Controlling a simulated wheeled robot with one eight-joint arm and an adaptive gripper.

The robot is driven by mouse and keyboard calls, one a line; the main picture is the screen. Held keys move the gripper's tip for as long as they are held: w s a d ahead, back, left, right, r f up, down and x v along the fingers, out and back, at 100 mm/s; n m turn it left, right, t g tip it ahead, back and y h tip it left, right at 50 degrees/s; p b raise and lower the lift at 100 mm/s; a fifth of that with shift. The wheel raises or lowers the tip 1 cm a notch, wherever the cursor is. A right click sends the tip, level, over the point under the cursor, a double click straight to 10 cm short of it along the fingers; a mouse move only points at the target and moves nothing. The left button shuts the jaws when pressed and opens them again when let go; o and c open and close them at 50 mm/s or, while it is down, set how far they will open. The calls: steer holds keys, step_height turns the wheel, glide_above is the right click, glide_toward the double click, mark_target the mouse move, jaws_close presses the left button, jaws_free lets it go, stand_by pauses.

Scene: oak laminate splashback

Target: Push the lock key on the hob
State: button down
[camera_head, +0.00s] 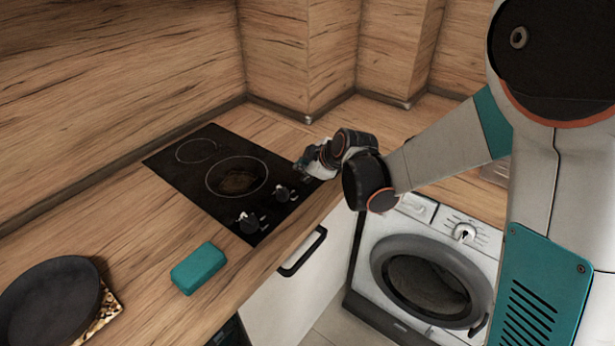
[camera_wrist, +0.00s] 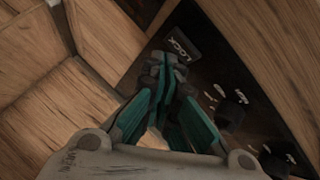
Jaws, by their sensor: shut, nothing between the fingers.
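The black hob (camera_head: 200,183) is set in the wooden counter, with two cooking rings and two knobs. Its lock key (camera_wrist: 183,46), a dark patch lettered LOCK, shows in the wrist view just beyond my fingertips. In the head view my gripper hides that corner, and I cannot make out the key there. My gripper (camera_head: 301,168) is over the right end of the hob, near the front edge. In the wrist view the teal fingers of my gripper (camera_wrist: 165,68) meet at the tips with nothing between them. I cannot tell whether the tips touch the hob.
The knobs (camera_head: 249,222) (camera_head: 282,193) stand up along the hob's front edge. A teal block (camera_head: 199,268) and a dark pan (camera_head: 50,300) are on the counter to the left. A washing machine (camera_head: 462,232) stands below, right. Wooden splashback walls (camera_head: 120,70) close off the back.

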mark_target(305, 179)
steer(key=shift+f, duration=0.15)
steer(key=shift+f+b, duration=0.3)
steer(key=shift+b, duration=0.1)
steer(key=shift+f, duration=0.15)
stand_by(0.5)
steer(key=shift+r, duration=0.65)
steer(key=shift+p, duration=0.3)
step_height(305, 179, up, 6)
steer(key=p, duration=0.4)
